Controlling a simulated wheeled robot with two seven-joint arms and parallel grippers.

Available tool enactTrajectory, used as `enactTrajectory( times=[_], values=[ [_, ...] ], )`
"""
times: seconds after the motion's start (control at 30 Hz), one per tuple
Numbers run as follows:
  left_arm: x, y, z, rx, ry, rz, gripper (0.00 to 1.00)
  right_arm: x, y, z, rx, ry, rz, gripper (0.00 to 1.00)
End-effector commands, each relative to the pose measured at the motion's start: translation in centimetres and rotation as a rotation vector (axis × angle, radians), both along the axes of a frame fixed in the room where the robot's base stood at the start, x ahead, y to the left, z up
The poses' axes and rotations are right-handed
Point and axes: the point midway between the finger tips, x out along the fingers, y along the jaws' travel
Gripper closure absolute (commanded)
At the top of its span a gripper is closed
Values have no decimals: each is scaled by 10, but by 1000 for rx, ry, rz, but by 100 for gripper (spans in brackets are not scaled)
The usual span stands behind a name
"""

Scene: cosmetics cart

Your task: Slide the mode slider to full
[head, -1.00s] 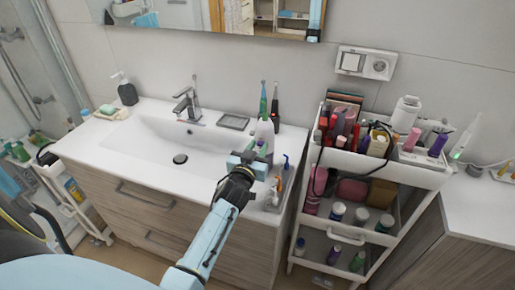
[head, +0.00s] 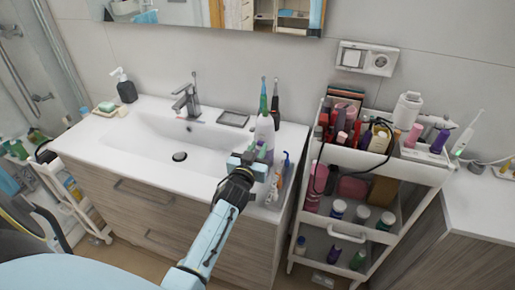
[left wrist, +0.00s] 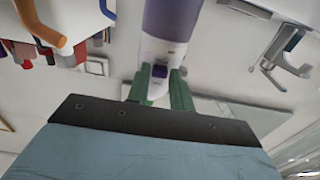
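In the left wrist view, a white device with a broad purple part (left wrist: 172,18) stands in front of my left gripper (left wrist: 160,82). A small dark purple slider (left wrist: 160,71) shows on its white part, between the two green fingers. The fingers lie on either side of this white part; I cannot tell whether they touch or squeeze it. The slider is too small to make out there. My right gripper is not in view.
A dark-topped toothbrush (head: 275,102) and a green-topped one (head: 263,97) stand behind the gripper. A loaded white cart (head: 397,168) is farther right. The basin (head: 165,145) is clear.

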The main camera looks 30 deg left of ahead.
Motion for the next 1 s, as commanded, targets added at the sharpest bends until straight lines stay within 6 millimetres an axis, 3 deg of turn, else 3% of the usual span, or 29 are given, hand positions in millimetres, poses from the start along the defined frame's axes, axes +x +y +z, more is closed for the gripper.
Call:
enactTrajectory(
  times=[0.13, 0.53, 1.0],
  values=[
    [0, 0, 0, 0, 0, 0, 60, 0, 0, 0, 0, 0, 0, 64],
    [-8, -2, 0, 0, -2, -1, 60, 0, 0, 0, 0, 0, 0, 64],
    [-97, -24, -1, -1, 1, -1, 60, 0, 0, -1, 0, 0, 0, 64]
  ],
)
